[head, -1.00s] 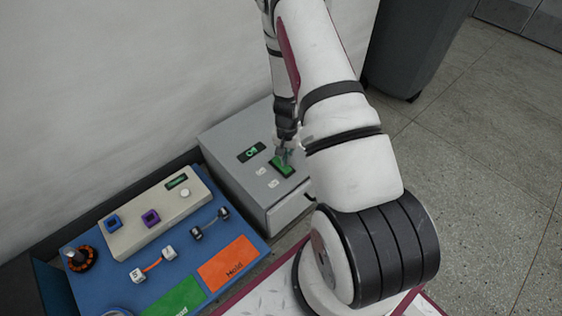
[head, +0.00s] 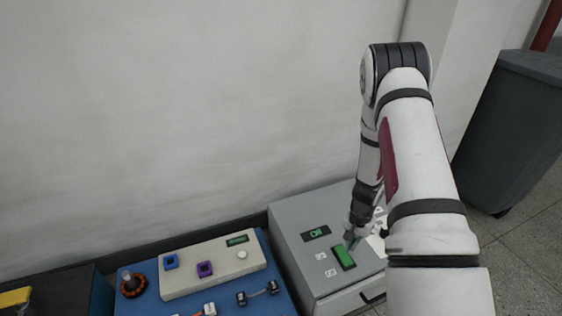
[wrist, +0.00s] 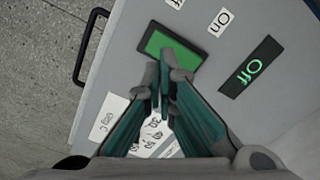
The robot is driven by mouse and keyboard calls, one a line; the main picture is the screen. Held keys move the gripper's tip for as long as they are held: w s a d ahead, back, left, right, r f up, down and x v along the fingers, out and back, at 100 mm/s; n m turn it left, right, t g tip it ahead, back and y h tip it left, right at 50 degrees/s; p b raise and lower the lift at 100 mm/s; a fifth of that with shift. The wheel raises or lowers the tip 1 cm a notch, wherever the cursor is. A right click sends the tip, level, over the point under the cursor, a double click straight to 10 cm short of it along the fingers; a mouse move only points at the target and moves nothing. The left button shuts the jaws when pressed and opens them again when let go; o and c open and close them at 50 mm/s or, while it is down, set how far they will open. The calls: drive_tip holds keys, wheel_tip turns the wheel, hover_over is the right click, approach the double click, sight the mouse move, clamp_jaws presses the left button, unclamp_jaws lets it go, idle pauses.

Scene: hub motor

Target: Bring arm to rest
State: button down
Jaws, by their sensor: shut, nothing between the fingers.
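My gripper (head: 353,241) is at the grey box (head: 290,243), pointing down at its top. In the wrist view its teal fingers (wrist: 164,72) are together and empty, with the tips over the edge of a green rocker switch (wrist: 158,43) in a dark frame. Whether the tips touch the switch I cannot tell. The switch also shows in the head view (head: 344,258) just below the gripper. A dark display (wrist: 251,66) on the box reads "Off" in green. My arm rises from the gripper to a bent elbow and comes down at the right.
Left of the box is a blue board (head: 281,304) with a beige panel (head: 215,285) and small parts. The box has a handle (wrist: 88,45) on its side. A pale wall stands close behind. A dark grey bin (head: 510,130) stands at the right.

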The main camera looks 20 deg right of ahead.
drive_tip(key=s+a+r+n+y, duration=0.1)
drive_tip(key=a+r+n, duration=0.1)
drive_tip(key=a+r, duration=0.6)
drive_tip(key=s+a+r+n, duration=0.1)
drive_tip(key=a+r+n, duration=0.15)
drive_tip(key=r, duration=1.05)
drive_tip(key=a+r+n+y, duration=0.1)
drive_tip(key=a+r, duration=0.5)
drive_tip(key=r, duration=0.4)
drive_tip(key=s+a+r+n, duration=0.2)
drive_tip(key=s+a+r, duration=0.1)
drive_tip(key=s+r, duration=0.3)
drive_tip(key=s+a+r+n, duration=0.2)
drive_tip(key=s+a+r, duration=0.15)
drive_tip(key=s, duration=0.35)
drive_tip(key=s+r+n+h, duration=0.2)
drive_tip(key=s+r, duration=0.1)
drive_tip(key=s, duration=1.1)
wheel_tip(320, 180, up, 32)
drive_tip(key=d+t+p, duration=0.1)
drive_tip(key=t+p, duration=0.3)
drive_tip(key=p, duration=2.7)
drive_tip(key=shift+d+r, duration=0.2)
